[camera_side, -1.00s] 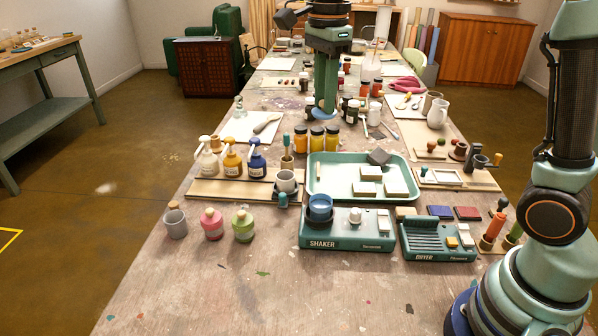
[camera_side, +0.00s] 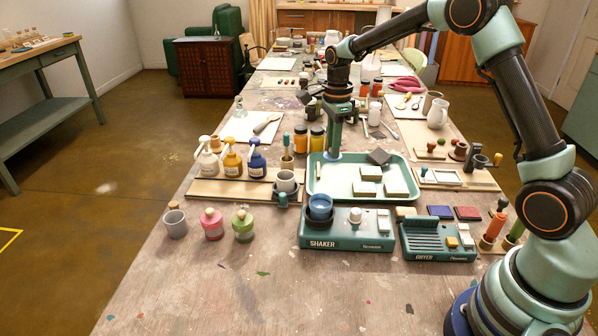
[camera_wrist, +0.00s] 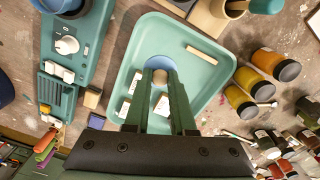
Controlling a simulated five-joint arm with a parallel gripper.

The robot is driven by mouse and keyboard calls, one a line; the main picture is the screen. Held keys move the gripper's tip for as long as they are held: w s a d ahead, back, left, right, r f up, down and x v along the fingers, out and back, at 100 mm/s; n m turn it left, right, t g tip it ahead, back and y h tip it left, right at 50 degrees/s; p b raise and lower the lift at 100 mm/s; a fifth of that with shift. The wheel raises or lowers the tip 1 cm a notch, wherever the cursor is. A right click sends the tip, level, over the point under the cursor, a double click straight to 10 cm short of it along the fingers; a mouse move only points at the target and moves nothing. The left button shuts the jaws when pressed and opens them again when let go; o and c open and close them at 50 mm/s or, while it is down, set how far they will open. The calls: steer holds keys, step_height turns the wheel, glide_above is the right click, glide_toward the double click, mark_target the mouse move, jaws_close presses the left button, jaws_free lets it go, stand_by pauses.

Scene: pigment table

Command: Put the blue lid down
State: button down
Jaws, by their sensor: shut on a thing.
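The blue lid (camera_wrist: 165,64) is a pale blue disc with a round wooden knob (camera_wrist: 160,77). My gripper (camera_wrist: 161,80) is shut on that knob, fingers on both sides. In the side view my gripper (camera_side: 333,150) points down at the back left part of the green tray (camera_side: 318,190), with the lid (camera_side: 331,157) under its tips. In the wrist view the lid shows over the bare floor of the tray (camera_wrist: 137,50). I cannot tell whether it touches the tray.
The shaker (camera_side: 345,238) with a blue cup (camera_side: 320,206) stands in front. Orange jars (camera_side: 317,139) stand behind the tray; pump bottles (camera_side: 232,158) stand left.

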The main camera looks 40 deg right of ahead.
mark_target(330, 191)
step_height(330, 191, down, 11)
steer(key=shift+r, duration=0.15)
stand_by(0.4)
steer(key=c, duration=0.7)
jaws_free()
steer(key=shift+c, duration=0.2)
